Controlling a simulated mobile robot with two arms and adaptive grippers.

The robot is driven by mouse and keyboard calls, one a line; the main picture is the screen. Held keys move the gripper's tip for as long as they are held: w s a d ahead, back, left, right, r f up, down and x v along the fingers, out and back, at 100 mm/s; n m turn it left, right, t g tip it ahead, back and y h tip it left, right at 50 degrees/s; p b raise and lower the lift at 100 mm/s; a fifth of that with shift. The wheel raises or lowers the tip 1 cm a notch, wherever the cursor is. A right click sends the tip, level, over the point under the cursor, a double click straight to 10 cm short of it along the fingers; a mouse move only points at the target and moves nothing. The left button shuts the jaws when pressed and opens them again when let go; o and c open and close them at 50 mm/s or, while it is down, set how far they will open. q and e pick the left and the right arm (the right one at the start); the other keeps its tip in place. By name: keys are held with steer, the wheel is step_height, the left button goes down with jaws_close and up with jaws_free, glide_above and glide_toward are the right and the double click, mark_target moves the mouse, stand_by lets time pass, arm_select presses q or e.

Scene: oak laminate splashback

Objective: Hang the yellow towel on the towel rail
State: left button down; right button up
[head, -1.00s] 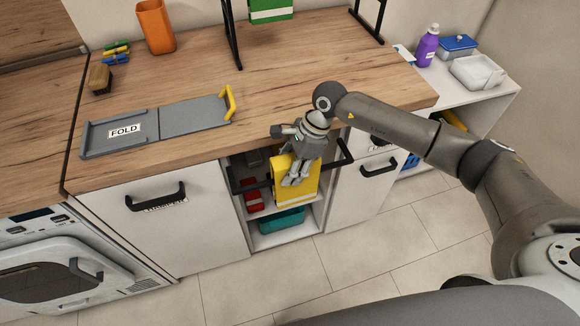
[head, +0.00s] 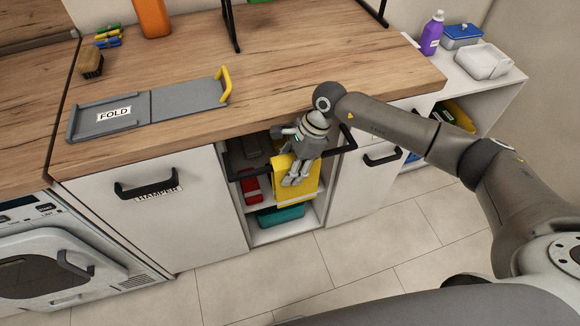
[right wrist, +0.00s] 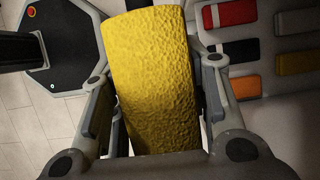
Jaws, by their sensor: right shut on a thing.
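The yellow towel (head: 306,184), with a pale stripe near its lower edge, hangs in front of the open shelf compartment under the counter. My right gripper (head: 296,178) is shut on it from above. The right wrist view shows the towel (right wrist: 155,85) filling the space between the fingers (right wrist: 160,60). The black towel rail (head: 250,174) runs across the front of that compartment. The towel and gripper hide its middle, so I cannot tell whether the towel lies over the bar or only in front of it. My left gripper is not in view.
The grey FOLD board (head: 150,107) with its yellow handle lies on the wooden counter (head: 290,75). The hamper front (head: 150,225) is left of the compartment. A red item (head: 252,188) and a teal item (head: 280,215) sit inside. A purple bottle (head: 431,36) stands at right.

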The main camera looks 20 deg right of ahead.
steer(key=o, duration=1.5)
steer(key=shift+c, duration=0.2)
